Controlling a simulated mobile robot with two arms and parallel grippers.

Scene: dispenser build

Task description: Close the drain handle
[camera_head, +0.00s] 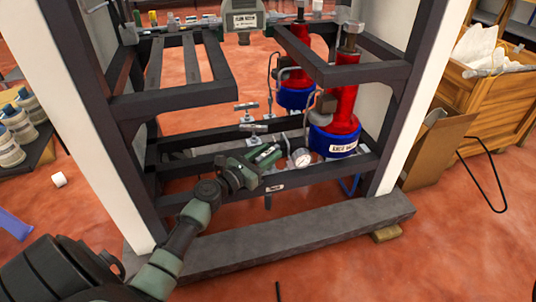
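Two metal T-shaped valve handles show in the lower part of the dark frame: an upper one (246,106) and a lower one (254,128). I cannot tell which of them, if either, is the drain handle. My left gripper (270,160) reaches in from the lower left, over the frame's front lower bar, just below the lower handle. It hides part of the fittings behind it. Whether its fingers are open, or touch anything, is too small to tell. My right gripper is not in view.
A round pressure gauge (302,157) sits just right of the gripper. Red cylinders with blue bands, a front one (343,108) and a rear one (297,66), stand behind. A grey beam (300,238) lies along the floor in front.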

